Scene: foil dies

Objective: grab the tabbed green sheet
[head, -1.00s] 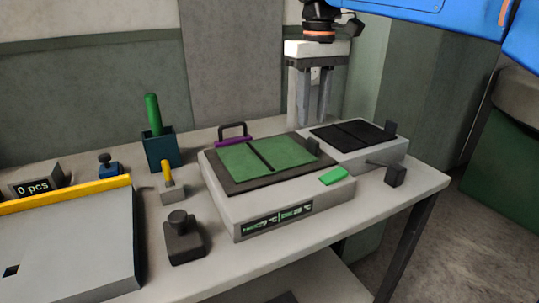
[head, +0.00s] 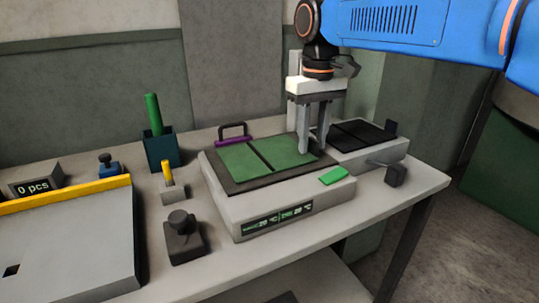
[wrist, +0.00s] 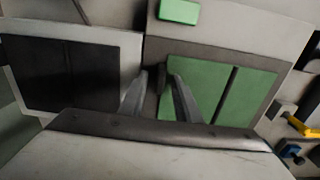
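The green sheet (head: 285,150), crossed by a dark bar, lies flat on the dark top of a grey heated unit (head: 232,205). It also shows in the wrist view (wrist: 207,78). My gripper (head: 314,149) is over the sheet's right edge, fingers pointing down. In the wrist view the fingertips (wrist: 157,68) stand apart, with a dark strip between them at the sheet's edge. The small dark tab at that edge is mostly hidden behind my fingers in the head view. I cannot tell whether a finger touches it.
A black sheet (head: 352,136) with its own dark tab (head: 391,128) lies on the adjoining unit at right. A green block (head: 333,176) sits on the front ledge. A purple-based handle (head: 234,136) stands behind. A tool holder (head: 161,150) and a dark knob block (head: 184,240) stand left.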

